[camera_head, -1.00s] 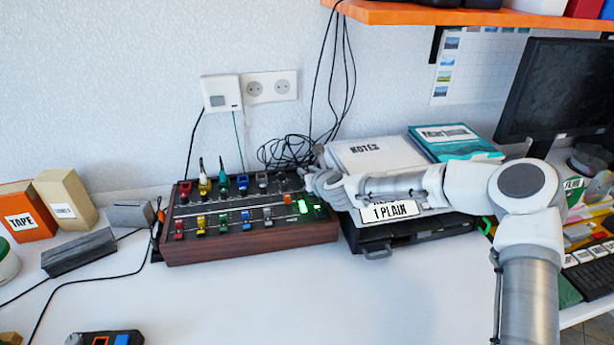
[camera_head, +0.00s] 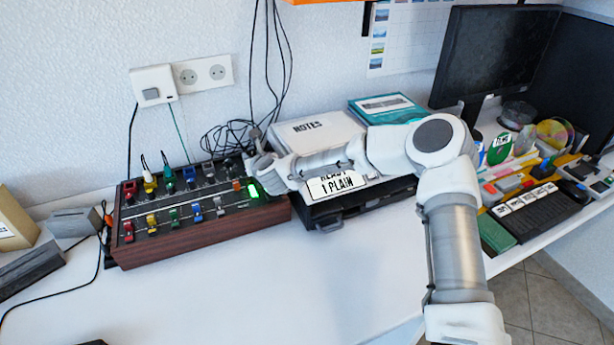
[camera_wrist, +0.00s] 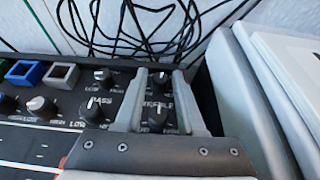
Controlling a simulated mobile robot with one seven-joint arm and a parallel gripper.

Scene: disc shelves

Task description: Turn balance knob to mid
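The audio mixer (camera_head: 205,239), a black panel in a brown wooden case, sits on the white desk. My gripper (camera_head: 252,150) is over its back right corner in the head view. In the wrist view, my gripper (camera_wrist: 160,78) is open, its two grey fingers apart over the panel. Between the fingers show two small dark knobs with pale pointers: a far knob (camera_wrist: 160,77) and a near knob (camera_wrist: 157,116). The lettering between them is partly covered, so I cannot tell for sure which is the balance knob. Contact with either knob cannot be told.
Black cables (camera_head: 232,135) lie behind the mixer. Right of it a notes binder (camera_head: 313,133) rests on a black device (camera_head: 325,208).

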